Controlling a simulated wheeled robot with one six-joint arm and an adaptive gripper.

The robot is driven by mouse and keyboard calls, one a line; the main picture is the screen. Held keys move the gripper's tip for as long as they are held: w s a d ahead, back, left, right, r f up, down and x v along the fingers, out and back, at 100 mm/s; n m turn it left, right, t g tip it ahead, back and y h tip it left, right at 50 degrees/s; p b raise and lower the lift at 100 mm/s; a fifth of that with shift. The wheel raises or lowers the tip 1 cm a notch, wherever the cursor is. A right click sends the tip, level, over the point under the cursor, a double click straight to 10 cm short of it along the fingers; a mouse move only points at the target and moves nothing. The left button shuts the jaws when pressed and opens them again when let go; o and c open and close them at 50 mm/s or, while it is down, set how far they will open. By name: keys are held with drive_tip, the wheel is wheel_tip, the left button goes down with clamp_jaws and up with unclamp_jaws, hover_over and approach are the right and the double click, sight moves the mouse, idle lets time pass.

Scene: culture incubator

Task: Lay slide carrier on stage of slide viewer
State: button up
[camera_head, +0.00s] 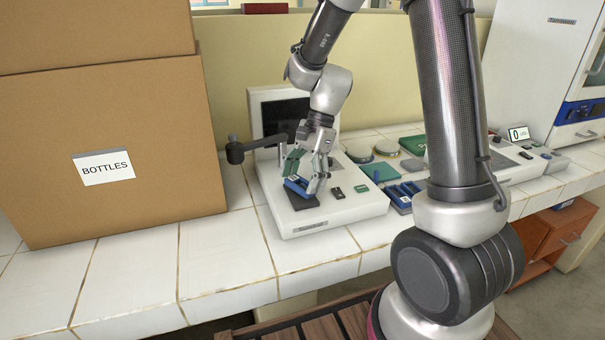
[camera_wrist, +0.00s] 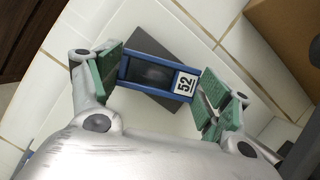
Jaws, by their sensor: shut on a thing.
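The slide carrier (camera_head: 296,187) is a blue frame with a dark window and a white label reading 52; it also shows in the wrist view (camera_wrist: 152,75). My gripper (camera_head: 305,177) is shut on it, with a green pad at each end of the carrier. The slide viewer (camera_head: 345,208) is a white device with a dark screen behind. Its stage (camera_head: 304,203) is a dark grey square, seen under the carrier and turned relative to it in the wrist view (camera_wrist: 168,43). The carrier is over or on the stage; I cannot tell whether they touch.
A cardboard box labelled BOTTLES (camera_head: 120,150) stands left of the viewer. A black side arm (camera_head: 237,151) juts from the viewer's left. A rack with blue carriers (camera_head: 400,205), round dishes (camera_head: 388,147) and another device (camera_head: 500,165) stand to the right. The front-left tiles are clear.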

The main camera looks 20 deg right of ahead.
drive_tip(key=shift+f, duration=0.55)
idle(0.4)
drive_tip(key=o, duration=1.1)
drive_tip(key=v, duration=1.2)
drive_tip(key=s+d+r+n+t+h, duration=0.1)
drive_tip(key=s+d+r+n+t, duration=0.1)
drive_tip(key=s, duration=0.5)
drive_tip(key=s+d+r+n+t+h, duration=0.1)
drive_tip(key=s+d+r+n+t, duration=0.1)
drive_tip(key=s+d+n, duration=0.2)
drive_tip(key=s+d+r+n+t+h, duration=0.2)
drive_tip(key=s+d+n, duration=0.2)
drive_tip(key=s+n, duration=0.3)
drive_tip(key=shift+s+r, duration=0.15)
drive_tip(key=shift+s, duration=0.65)
drive_tip(key=shift+s+r, duration=0.15)
drive_tip(key=shift+s, duration=0.6)
